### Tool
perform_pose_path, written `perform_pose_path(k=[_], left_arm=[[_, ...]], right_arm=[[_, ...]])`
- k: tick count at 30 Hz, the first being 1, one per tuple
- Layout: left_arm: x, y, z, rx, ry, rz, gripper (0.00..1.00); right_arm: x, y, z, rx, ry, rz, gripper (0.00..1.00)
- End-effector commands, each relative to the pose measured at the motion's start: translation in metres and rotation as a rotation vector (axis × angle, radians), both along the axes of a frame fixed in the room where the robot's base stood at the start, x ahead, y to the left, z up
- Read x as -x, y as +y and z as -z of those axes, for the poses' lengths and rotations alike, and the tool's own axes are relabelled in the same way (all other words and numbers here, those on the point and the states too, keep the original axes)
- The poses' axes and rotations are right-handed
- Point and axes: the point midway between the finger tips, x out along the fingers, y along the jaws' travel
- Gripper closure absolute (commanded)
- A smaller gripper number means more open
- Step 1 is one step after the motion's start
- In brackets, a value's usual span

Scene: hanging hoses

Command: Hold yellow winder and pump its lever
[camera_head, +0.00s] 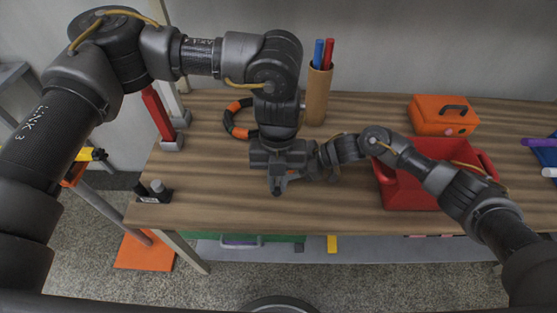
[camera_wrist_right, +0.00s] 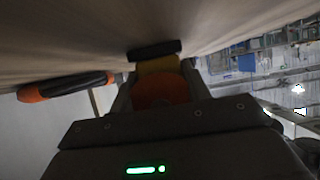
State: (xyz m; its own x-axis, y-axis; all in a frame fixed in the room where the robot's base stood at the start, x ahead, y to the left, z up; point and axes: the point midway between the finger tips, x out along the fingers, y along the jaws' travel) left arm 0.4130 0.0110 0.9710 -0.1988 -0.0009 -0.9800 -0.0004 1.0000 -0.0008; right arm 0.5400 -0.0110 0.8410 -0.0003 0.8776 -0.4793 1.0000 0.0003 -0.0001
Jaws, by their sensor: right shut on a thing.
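The winder (camera_wrist_right: 158,64) shows in the right wrist view as a small yellow piece between my right gripper's fingers, with a dark bar across its far end and a rounded orange part nearer the camera. My right gripper (camera_wrist_right: 158,72) is shut on it. In the head view my right gripper (camera_head: 322,164) is low over the middle of the table, largely hidden, and the winder cannot be made out there. My left gripper (camera_head: 278,186) points down right beside it, on its left. Whether its fingers are apart or touch the winder is unclear. The lever cannot be told apart clearly.
An orange and black ring (camera_head: 231,126) lies behind the left gripper on the wooden table (camera_head: 215,190). A brown holder (camera_head: 317,97) with red and blue sticks stands behind. A red bin (camera_head: 404,196) and orange toolbox (camera_head: 440,118) are right. Dark bottles (camera_head: 160,191) stand front left.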

Motion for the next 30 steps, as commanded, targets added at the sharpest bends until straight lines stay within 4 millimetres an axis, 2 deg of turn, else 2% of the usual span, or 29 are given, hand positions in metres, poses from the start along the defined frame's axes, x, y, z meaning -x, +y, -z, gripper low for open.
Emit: perform_pose_path(k=[3, 14, 24, 30], left_arm=[[0.0, 0.0, -0.009, 0.001, 0.001, 0.001, 0.87], [-0.003, 0.0, -0.018, 0.0, 0.0, 0.0, 0.87], [-0.013, 0.001, -0.043, 0.001, 0.0, 0.0, 0.87], [-0.013, 0.001, -0.045, 0.0, 0.001, 0.0, 0.87]], right_arm=[[0.0, 0.0, 0.0, 0.0, 0.001, 0.0, 0.66], [0.0, 0.0, 0.0, 0.0, 0.001, 0.0, 0.66], [0.0, 0.0, 0.0, 0.0, 0.0, 0.001, 0.66], [0.0, 0.0, 0.0, 0.0, 0.0, 0.0, 0.66]])
